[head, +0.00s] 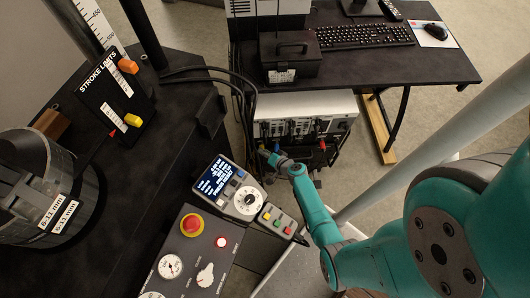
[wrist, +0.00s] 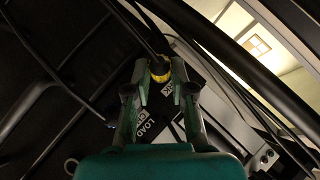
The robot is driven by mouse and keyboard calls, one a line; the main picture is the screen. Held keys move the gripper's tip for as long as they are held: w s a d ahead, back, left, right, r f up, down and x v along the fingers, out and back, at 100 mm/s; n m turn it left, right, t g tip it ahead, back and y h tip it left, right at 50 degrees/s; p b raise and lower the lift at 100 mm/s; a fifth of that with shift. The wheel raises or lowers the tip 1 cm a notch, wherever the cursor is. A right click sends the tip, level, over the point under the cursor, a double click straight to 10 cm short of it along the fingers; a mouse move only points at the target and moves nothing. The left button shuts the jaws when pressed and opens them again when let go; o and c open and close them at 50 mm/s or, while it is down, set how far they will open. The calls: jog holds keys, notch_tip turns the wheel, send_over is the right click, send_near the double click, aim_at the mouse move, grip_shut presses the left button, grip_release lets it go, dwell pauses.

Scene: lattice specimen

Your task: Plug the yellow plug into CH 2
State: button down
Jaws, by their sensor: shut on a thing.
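My gripper (wrist: 160,84) is shut on the yellow plug (wrist: 159,72), which sits between the fingertips in the wrist view. A dark cable runs from it toward the top. Past the fingers is a dark panel with white labels, one reading "LOAD" (wrist: 146,132); I cannot make out CH 2 or tell whether the plug touches a socket. In the head view my gripper (head: 268,156) is at the lower left front of the white-topped rack unit (head: 305,104), and the plug is too small to make out clearly.
Black cables cross the wrist view close to my gripper. In the head view, a blue plug (head: 277,148) and a red plug (head: 322,145) show below the rack unit's top. A control box with a red button (head: 191,224) and a handset (head: 228,189) stand in front. A black desk (head: 400,67) is behind.

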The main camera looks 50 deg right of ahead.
jog(key=shift+s+a, duration=0.45)
dwell(0.9)
jog(key=s+a, duration=0.3)
dwell(0.6)
jog(key=shift+d, duration=0.1)
